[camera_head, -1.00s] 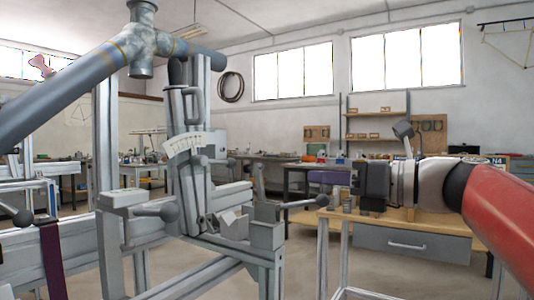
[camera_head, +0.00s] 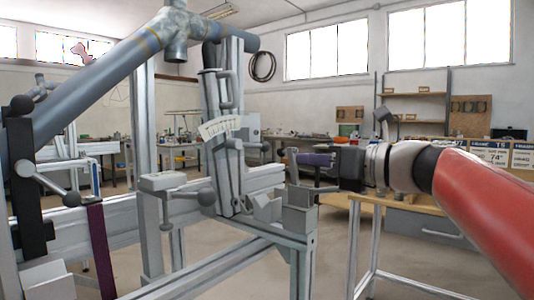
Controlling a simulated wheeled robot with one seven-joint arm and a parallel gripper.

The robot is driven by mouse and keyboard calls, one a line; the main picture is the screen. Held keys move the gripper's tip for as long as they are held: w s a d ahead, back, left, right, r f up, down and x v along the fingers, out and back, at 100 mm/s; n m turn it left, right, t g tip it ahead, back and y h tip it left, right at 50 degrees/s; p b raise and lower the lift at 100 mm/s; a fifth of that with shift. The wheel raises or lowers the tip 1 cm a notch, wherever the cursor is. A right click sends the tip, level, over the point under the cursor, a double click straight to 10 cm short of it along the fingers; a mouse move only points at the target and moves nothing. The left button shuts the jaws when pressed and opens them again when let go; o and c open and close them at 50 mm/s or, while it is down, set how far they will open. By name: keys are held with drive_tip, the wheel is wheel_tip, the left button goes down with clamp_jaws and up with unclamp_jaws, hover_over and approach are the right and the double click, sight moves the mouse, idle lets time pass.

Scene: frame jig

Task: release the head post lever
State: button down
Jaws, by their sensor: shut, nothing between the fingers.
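The tilted head post (camera_head: 226,135) of the jig stands left of centre, with a white angle scale (camera_head: 219,127) on it. My gripper (camera_head: 294,156) comes in from the right on my red arm, pointing left. It is shut and empty, its fingers small against the background. I cannot tell whether it touches that slim lever. Which lever is the head post lever is not marked.
A thick blue-grey frame tube (camera_head: 95,85) crosses the upper left. A black post with a knobbed lever (camera_head: 68,197) and a purple strap (camera_head: 100,250) are at left. A wooden-topped bench (camera_head: 410,206) stands behind my arm. Open floor shows at bottom centre.

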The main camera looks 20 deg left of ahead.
sight(250, 145)
drive_tip(key=p+x, duration=0.1)
drive_tip(key=x, duration=0.9)
drive_tip(key=shift+w+a, duration=0.15)
drive_tip(key=shift+a, duration=0.1)
drive_tip(key=shift+w+d+r+n, duration=0.1)
drive_tip(key=shift+w+r+n, duration=0.15)
drive_tip(key=shift+n, duration=0.65)
drive_tip(key=r+n, duration=0.1)
drive_tip(key=n, duration=0.2)
drive_tip(key=r+n+b, duration=0.1)
drive_tip(key=r+n, duration=0.1)
drive_tip(key=n, duration=0.1)
drive_tip(key=r+n, duration=0.2)
drive_tip(key=n, duration=0.1)
drive_tip(key=shift+s+b, duration=0.4)
idle(0.5)
